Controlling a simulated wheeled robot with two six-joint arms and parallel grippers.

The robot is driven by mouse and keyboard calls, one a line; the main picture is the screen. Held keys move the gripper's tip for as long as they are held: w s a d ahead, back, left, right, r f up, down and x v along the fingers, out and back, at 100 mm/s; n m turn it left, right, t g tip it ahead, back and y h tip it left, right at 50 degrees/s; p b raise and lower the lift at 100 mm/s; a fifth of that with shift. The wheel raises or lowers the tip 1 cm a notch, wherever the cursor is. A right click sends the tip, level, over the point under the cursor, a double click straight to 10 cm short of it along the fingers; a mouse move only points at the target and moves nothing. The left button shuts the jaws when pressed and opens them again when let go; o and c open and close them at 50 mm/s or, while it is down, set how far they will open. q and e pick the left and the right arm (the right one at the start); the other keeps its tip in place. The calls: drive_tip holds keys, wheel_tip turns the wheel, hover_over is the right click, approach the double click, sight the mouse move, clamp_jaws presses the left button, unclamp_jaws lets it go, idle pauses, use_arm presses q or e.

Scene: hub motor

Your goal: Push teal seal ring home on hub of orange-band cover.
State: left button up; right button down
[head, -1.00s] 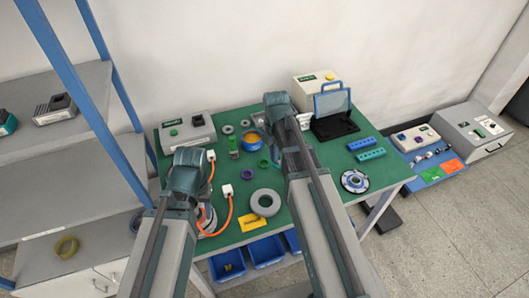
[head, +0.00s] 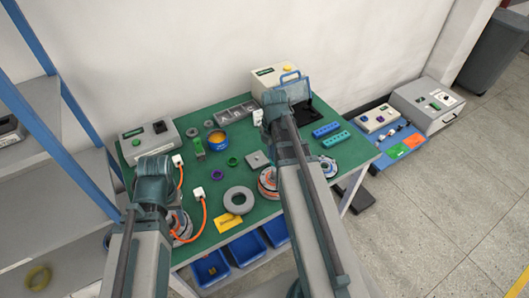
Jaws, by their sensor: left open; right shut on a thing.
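An orange-banded round cover (head: 267,184) lies on the green table, partly hidden by my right arm. A green ring (head: 232,161) and a purple ring (head: 217,175) lie left of it; I cannot make out a separate teal ring. My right gripper (head: 262,118) is mostly hidden behind its wrist, over the back of the table. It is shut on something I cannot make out. My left gripper (head: 155,180) is hidden behind its own wrist at the table's left side. It is open.
A large grey ring (head: 239,201) and a yellow card (head: 229,222) lie near the front. Orange cables (head: 203,215) run at the left front. A blue-marked disc (head: 328,169) and teal blocks (head: 335,139) are at the right. Control boxes stand along the back.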

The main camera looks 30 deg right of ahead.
drive_tip(key=shift+f+b, duration=0.85)
drive_tip(key=shift+f, duration=0.45)
drive_tip(key=shift+f, duration=0.1)
